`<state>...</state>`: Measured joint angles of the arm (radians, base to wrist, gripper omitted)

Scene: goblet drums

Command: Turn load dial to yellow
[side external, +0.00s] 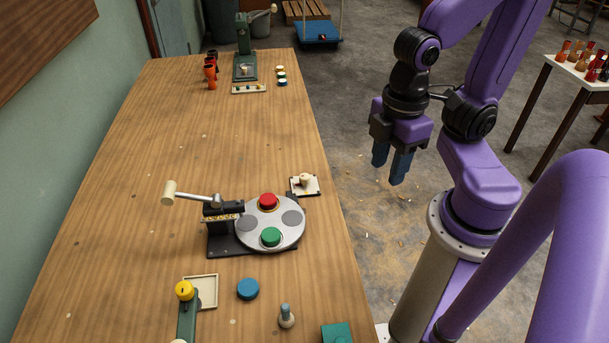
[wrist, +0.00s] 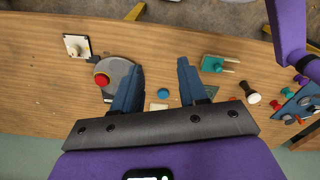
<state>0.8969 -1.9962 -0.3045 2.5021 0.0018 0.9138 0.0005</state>
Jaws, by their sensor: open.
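A small square pale plate (side external: 305,190) with a cream knob (side external: 305,179) sits at the table's right edge, beside the grey turntable; it looks like the load dial. The plate also shows at upper left in the wrist view (wrist: 86,40). Its colour marks are too small to read, so I cannot tell which colour the knob points to. My gripper (side external: 389,171) is open and empty, raised off the table's right side and apart from the dial. In the wrist view its two fingers (wrist: 160,72) are spread wide with nothing between them.
The grey turntable (side external: 289,233) carries a red knob (side external: 268,201) and a green knob (side external: 271,237). A lever with a cream handle (side external: 170,193) is left of it. A blue disc (side external: 248,289), a grey peg (side external: 287,318) and a yellow-topped green post (side external: 187,315) stand nearer. The table's middle is clear.

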